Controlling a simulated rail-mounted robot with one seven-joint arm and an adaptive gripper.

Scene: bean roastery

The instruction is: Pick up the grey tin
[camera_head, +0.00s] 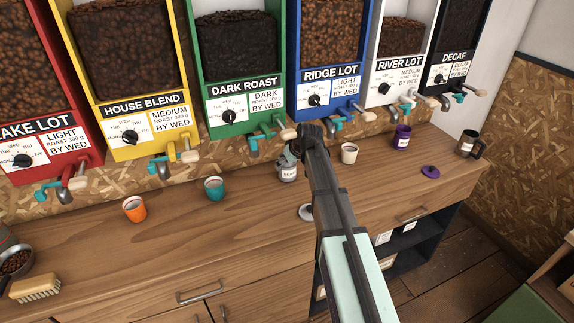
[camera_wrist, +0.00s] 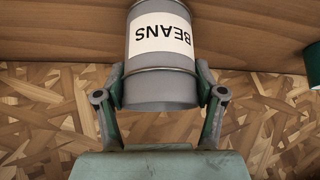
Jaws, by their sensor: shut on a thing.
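The grey tin (camera_head: 287,174) is at the back of the wooden counter, below and in front of the green Dark Roast and blue Ridge Lot dispensers. My arm partly hides it in the head view. In the wrist view the grey tin (camera_wrist: 158,84) shows its white label reading BEANS, upside down. My gripper (camera_wrist: 160,93) is shut on it, with one finger against each side. My gripper (camera_head: 289,157) also shows in the head view at the tin. I cannot tell whether the tin touches the counter.
A grey lid (camera_head: 306,212) lies in front of the tin, partly behind my arm. A teal cup (camera_head: 214,190) and an orange cup (camera_head: 135,209) stand left. A cream cup (camera_head: 349,153), a purple tin (camera_head: 401,138) and a dark mug (camera_head: 469,145) stand right. Dispenser taps overhang the counter's back.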

